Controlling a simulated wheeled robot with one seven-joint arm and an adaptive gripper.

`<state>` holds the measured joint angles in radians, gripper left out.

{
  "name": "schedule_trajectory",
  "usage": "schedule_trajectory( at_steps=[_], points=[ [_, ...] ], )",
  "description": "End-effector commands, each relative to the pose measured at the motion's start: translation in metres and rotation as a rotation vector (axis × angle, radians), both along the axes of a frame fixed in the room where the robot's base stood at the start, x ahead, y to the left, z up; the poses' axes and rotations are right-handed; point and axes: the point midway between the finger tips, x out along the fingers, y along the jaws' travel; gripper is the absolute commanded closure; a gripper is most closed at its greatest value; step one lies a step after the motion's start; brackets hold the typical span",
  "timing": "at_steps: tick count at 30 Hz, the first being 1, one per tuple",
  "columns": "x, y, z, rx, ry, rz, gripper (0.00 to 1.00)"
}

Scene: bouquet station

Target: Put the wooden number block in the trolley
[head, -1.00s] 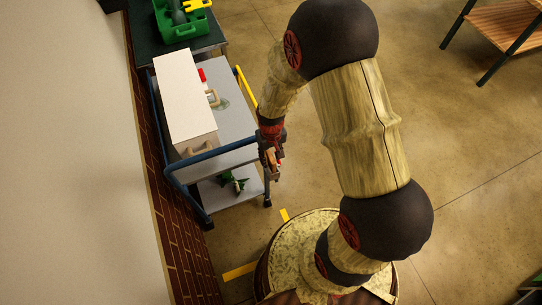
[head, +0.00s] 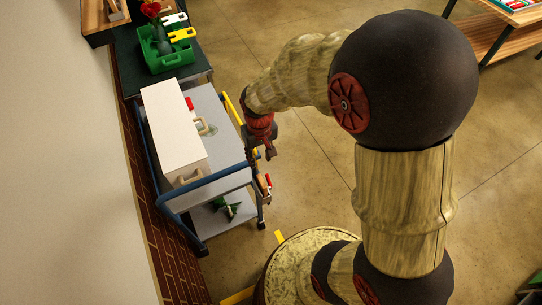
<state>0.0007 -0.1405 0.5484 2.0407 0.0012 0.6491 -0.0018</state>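The trolley (head: 236,178) has a blue frame and grey shelves and stands along the wall at left. My gripper (head: 264,157) is beside its right edge, pointing down. Its fingers are too small and dark to show whether they are open. A small wood-coloured thing with red and white on it (head: 266,184), possibly the wooden number block, is just below the gripper at the trolley's near right edge. It looks apart from the fingers. I cannot tell what supports it, and no number is readable.
A white-topped box (head: 173,125) takes up much of the trolley's upper shelf. A small green thing (head: 228,208) is on the lower shelf. A green crate (head: 167,48) with tools stands on a dark table beyond. Open floor (head: 310,175) lies to the right.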

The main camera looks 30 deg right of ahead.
Motion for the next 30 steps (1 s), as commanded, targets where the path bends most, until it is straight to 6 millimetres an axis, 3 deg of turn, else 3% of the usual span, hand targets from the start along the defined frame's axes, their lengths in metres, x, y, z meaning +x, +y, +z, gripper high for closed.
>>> schedule_trajectory(
  at_steps=[1,6,9,13,18,21,30],
  points=[
    [-0.001,0.0,0.026,0.0,-0.041,0.0,0.67],
    [-0.028,0.0,0.115,0.0,-0.173,0.0,0.67],
    [-0.053,0.0,0.16,0.0,-0.252,0.0,0.67],
    [-0.09,0.0,0.201,-0.001,-0.343,0.0,0.67],
    [-0.124,0.0,0.228,-0.001,-0.422,0.0,0.67],
    [-0.134,0.0,0.234,-0.001,-0.442,0.0,0.67],
    [-0.137,0.0,0.235,-0.001,-0.448,0.0,0.67]
  ],
)
